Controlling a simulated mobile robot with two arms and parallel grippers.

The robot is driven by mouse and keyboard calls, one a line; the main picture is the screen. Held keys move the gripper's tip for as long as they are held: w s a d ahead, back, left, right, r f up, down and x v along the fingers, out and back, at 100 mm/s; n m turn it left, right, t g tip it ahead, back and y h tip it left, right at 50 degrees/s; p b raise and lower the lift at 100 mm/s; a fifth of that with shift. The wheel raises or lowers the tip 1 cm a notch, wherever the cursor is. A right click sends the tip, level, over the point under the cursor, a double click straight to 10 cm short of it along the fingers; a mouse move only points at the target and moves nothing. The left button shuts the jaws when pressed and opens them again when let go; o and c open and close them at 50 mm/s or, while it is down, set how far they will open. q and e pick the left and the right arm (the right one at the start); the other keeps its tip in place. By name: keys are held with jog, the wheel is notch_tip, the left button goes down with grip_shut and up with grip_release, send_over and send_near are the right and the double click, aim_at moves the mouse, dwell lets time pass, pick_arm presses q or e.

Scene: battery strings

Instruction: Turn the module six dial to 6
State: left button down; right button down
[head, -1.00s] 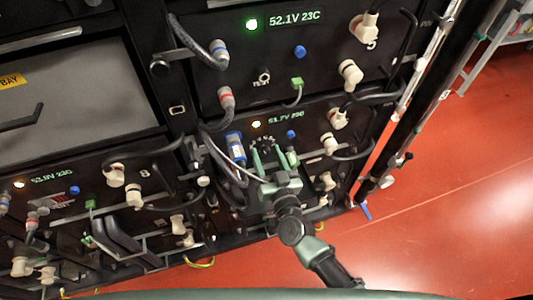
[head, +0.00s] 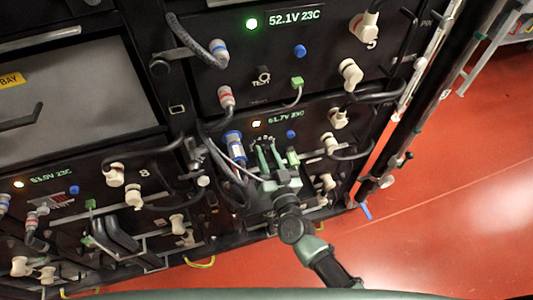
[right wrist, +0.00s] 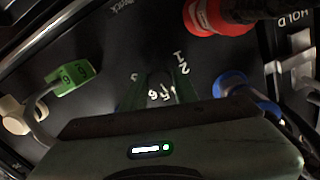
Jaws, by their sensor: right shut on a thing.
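The module (head: 310,122) in the lower middle of the head view has an amber light and a display reading about 51.7V. A green tag on it shows a 6 in the right wrist view (right wrist: 72,79). My right gripper (head: 268,150) is at the front of this module, its two fingers close together on the dial. The fingers and gripper body hide most of the dial in both views. Printed numbers such as 2 and 1 (right wrist: 181,62) show around it in the right wrist view. The dial's setting cannot be read. My left gripper is not in view.
A blue-collared cable plug (head: 234,143) sits left of the gripper, and a blue button (head: 291,134) is to its upper right. A red-collared plug (right wrist: 215,17) shows in the right wrist view. Another module (head: 275,60) is above. Open red floor (head: 440,215) lies right.

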jog(key=m+b, duration=0.1)
jog(key=m, duration=0.4)
jog(key=shift+f, duration=0.1)
jog(key=m+b, duration=0.1)
jog(key=m, duration=0.4)
jog(key=shift+d, duration=0.1)
jog(key=shift+m, duration=0.3)
jog(key=c, duration=1.1)
grip_release()
jog(key=v, duration=0.7)
jog(key=shift+s+b, duration=0.35)
